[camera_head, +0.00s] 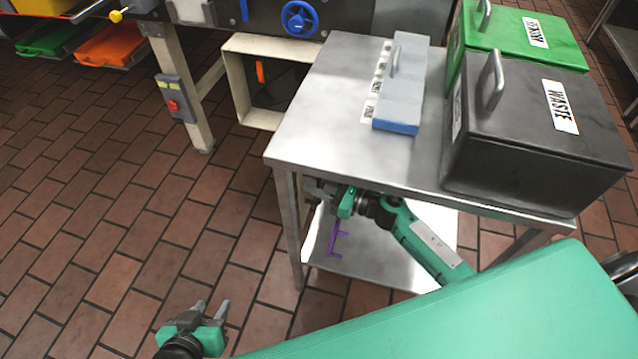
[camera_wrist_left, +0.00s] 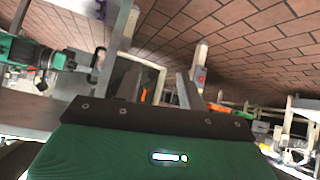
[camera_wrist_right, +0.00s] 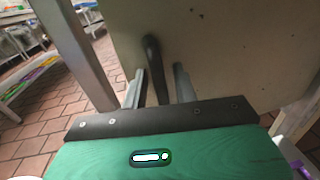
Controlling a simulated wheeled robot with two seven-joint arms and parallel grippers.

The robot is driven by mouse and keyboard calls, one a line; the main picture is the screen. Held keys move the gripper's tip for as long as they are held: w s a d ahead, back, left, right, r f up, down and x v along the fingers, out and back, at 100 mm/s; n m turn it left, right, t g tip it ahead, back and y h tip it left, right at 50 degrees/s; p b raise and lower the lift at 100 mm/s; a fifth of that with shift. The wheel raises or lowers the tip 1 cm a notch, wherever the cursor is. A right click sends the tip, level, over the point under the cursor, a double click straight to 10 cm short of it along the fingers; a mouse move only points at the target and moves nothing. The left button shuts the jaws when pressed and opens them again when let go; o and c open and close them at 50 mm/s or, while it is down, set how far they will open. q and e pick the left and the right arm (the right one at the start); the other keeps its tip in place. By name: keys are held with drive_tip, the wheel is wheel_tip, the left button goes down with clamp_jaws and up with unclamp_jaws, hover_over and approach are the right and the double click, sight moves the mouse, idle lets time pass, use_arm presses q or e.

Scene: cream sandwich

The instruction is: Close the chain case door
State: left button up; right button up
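The chain case (camera_head: 232,84) is a cream open frame under the machine, with an orange part inside; its frame also shows in the left wrist view (camera_wrist_left: 157,72). A large cream panel (camera_wrist_right: 235,50), seemingly the door, fills the right wrist view and has a dark bar handle (camera_wrist_right: 151,62). In the head view the table hides the door. My right gripper (camera_head: 318,190) is under the tabletop's front edge; its fingers (camera_wrist_right: 158,85) are apart, one on each side of the handle. Contact is unclear. My left gripper (camera_head: 211,306) is open and empty above the floor, away from the case.
A steel table (camera_head: 330,130) stands over my right gripper, with a grey-blue lidded box (camera_head: 403,85), a black waste bin (camera_head: 540,130) and a green bin (camera_head: 520,35) on top. A purple object (camera_head: 334,240) is by its lower shelf. A post carries a red-button switch (camera_head: 174,100). Floor at left is clear.

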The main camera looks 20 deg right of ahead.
clamp_jaws()
